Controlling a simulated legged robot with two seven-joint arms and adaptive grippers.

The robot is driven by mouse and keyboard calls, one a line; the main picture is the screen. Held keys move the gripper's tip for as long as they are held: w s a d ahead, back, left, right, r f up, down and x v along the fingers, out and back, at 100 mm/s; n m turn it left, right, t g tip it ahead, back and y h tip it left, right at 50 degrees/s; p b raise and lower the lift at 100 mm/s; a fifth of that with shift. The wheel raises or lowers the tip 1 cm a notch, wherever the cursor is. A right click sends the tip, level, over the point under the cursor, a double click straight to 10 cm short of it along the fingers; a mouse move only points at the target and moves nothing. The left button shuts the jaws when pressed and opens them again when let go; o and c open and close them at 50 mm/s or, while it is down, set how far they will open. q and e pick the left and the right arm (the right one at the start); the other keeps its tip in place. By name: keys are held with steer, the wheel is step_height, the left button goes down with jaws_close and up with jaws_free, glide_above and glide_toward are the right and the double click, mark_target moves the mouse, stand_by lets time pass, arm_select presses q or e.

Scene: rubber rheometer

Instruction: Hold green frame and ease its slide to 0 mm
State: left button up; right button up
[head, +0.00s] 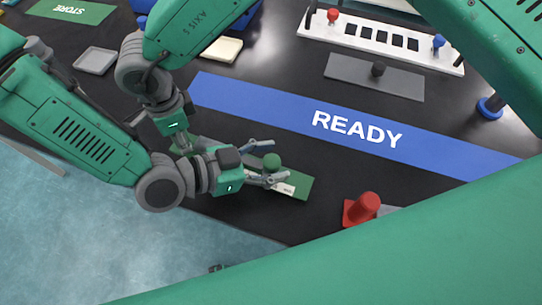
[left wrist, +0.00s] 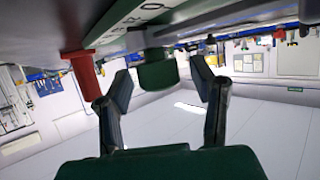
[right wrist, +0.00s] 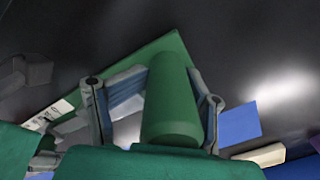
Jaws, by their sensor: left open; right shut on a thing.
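The green frame (head: 302,187) lies on the black table near its front edge, with a pale, marked scale strip (head: 284,188) along it. A green knob (head: 271,160) stands up at its right part. My left gripper (head: 279,163) is open, its fingers on either side of this knob; the left wrist view shows the knob (left wrist: 157,72) between the spread fingers, with gaps at both sides. My right gripper (right wrist: 155,100) is shut on a green upright handle (right wrist: 170,105) on the frame's plate. In the head view the left arm largely hides that grip. The slide's exact reading is illegible.
A red post (head: 367,205) stands just right of the frame; it also shows in the left wrist view (left wrist: 84,77). Behind lies the blue READY strip (head: 260,107). A grey plate with a dark knob (head: 350,73) and a white rack (head: 345,36) stand farther back.

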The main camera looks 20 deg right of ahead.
steer(key=shift+s+d+f, duration=0.1)
steer(key=shift+f, duration=0.05)
arm_select(q)
jaws_close()
steer(key=shift+w+a, duration=1.15)
steer(key=shift+a, duration=0.15)
jaws_free()
steer(key=shift+s, duration=0.1)
